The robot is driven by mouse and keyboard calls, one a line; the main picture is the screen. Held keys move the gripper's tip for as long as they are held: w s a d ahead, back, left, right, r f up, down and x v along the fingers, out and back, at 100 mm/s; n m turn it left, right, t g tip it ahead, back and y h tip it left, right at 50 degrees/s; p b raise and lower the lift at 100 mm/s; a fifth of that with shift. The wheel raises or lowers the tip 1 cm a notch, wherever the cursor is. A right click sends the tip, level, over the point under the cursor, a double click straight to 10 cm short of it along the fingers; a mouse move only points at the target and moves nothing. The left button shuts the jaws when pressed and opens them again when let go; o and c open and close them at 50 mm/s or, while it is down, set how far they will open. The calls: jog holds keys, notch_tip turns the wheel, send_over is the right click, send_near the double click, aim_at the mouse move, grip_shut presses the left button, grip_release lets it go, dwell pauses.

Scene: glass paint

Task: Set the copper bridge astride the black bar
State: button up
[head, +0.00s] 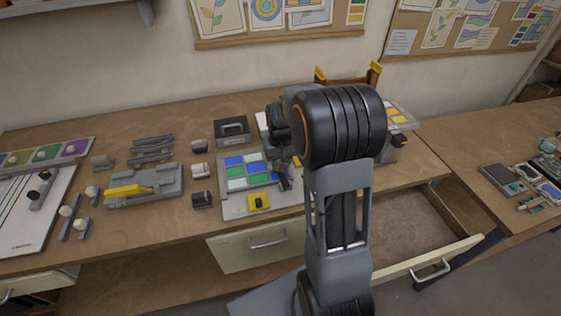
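I cannot make out a copper bridge for certain in the head view; my arm covers part of the bench. Several dark bars (152,149) lie on the left half of the bench, and I cannot tell which, if any, is the black bar. My gripper (284,180) points down over the panel of coloured tiles (233,207), largely hidden behind my own wrist. Its fingers are too small and dark to show whether they are open or hold anything.
A grey tray with a yellow-handled tool (130,190) and several small blocks (201,171) stand left of the panel. A dark box (232,131) stands behind them. An open drawer (402,226) juts out at the right front. A brown, yellow-tipped frame (374,72) stands behind my arm.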

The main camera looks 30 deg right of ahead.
jog(key=shift+f+b, duration=0.3)
jog(key=shift+f, duration=0.1)
dwell(1.1)
jog(key=shift+f+b, duration=0.6)
jog(key=shift+f, duration=0.2)
jog(key=o, duration=1)
jog(key=shift+r, duration=0.2)
jog(key=shift+r+p, duration=2.7)
jog(key=shift+r, duration=0.7)
